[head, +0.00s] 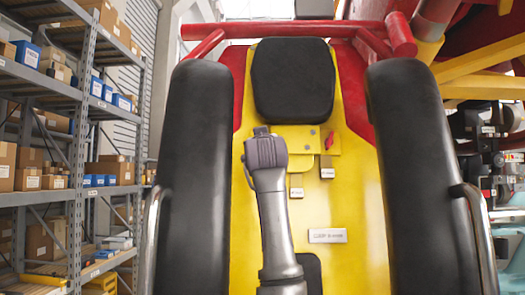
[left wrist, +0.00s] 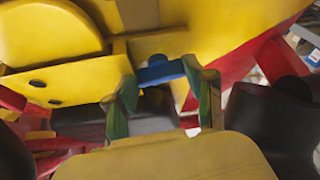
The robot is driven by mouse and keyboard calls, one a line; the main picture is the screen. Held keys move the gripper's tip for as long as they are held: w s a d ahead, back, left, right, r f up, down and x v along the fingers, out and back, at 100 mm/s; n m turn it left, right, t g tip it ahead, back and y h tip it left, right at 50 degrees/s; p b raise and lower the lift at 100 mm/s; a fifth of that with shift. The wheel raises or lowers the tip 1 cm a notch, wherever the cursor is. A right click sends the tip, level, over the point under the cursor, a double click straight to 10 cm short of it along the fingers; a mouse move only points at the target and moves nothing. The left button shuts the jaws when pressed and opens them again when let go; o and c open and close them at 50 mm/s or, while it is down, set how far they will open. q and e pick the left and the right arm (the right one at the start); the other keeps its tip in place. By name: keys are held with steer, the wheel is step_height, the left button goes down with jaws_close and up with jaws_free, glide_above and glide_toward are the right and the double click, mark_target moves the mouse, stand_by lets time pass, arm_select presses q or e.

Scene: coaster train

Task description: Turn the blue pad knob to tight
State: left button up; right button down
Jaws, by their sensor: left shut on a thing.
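The blue pad knob (left wrist: 158,71) shows in the left wrist view between the green-padded fingers of my left gripper (left wrist: 163,80), which is shut on it. The knob sits by a yellow plate (left wrist: 70,85) with two dark bolts. How far the knob is turned cannot be told. In the head view my left arm rises from the bottom middle to the yellow seat back (head: 355,205), just below the black headrest (head: 293,80). There my wrist hides the knob and the fingertips. My right gripper is not in view.
A small red knob (head: 329,141) stands on the yellow bracket right of my left arm. Thick black pads (head: 193,160) and (head: 425,170) flank the seat back. A red bar frames the top. Shelves with boxes (head: 75,130) stand at the left.

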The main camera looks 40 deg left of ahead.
arm_select(q)
steer(key=shift+m+t+h+b, duration=0.45)
steer(key=shift+m+t+h, duration=0.2)
steer(key=shift+m, duration=0.95)
steer(key=shift+s, duration=0.1)
steer(key=o, duration=0.9)
steer(key=v, duration=1.2)
